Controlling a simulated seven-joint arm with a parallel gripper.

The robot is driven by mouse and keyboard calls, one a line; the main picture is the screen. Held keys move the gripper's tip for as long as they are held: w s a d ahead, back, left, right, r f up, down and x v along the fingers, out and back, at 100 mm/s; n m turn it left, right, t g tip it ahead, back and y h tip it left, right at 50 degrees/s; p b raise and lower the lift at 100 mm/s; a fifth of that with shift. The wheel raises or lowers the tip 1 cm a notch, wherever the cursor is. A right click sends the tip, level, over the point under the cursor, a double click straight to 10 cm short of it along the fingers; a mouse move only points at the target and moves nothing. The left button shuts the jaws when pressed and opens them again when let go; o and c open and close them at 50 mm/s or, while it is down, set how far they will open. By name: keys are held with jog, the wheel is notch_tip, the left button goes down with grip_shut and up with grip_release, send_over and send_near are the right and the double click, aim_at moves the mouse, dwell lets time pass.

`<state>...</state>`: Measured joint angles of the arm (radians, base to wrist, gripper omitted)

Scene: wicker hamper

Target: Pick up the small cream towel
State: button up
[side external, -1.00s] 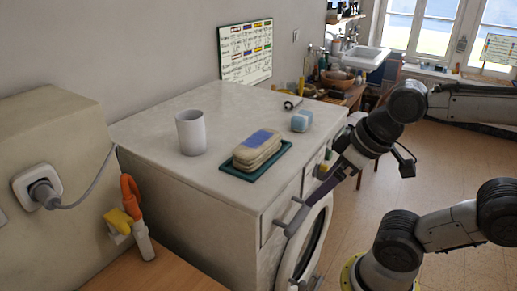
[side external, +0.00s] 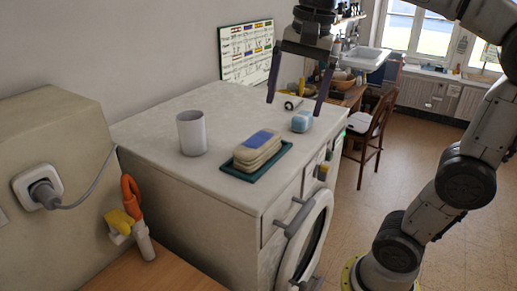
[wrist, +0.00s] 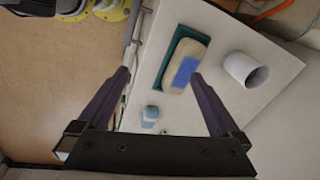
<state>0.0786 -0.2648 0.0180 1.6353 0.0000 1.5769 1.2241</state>
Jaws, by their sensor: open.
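A folded cream towel (side external: 258,149) with a blue patch lies on a dark green tray (side external: 270,172) on top of the white washing machine (side external: 222,109). It also shows in the wrist view (wrist: 180,62), beyond my fingers. My gripper (side external: 293,100) is open and empty, pointing down above the back right part of the machine top. It is up and to the right of the towel, apart from it. In the wrist view my two purple-grey fingers (wrist: 158,75) are spread wide with nothing between them in contact.
A white cup (side external: 191,133) stands left of the towel. A small light-blue block (side external: 302,121) lies to its right, near my gripper, with a small dark-and-metal item (side external: 291,103) behind. A chart (side external: 246,52) stands against the wall.

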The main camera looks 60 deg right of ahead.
jog(key=w+d+r+m+g, duration=0.1)
jog(key=w+d+m, duration=0.1)
jog(key=w, duration=0.4)
jog(key=m+g, duration=0.1)
send_over(258, 140)
jog(key=f, duration=1)
jog(key=shift+w+d+f, duration=0.15)
jog(key=shift+w+f, duration=0.05)
jog(key=shift+f, duration=0.1)
jog(key=shift+s+f, duration=0.2)
jog(key=shift+f, duration=2.7)
jog(key=c, duration=1.3)
jog(key=shift+r, duration=0.1)
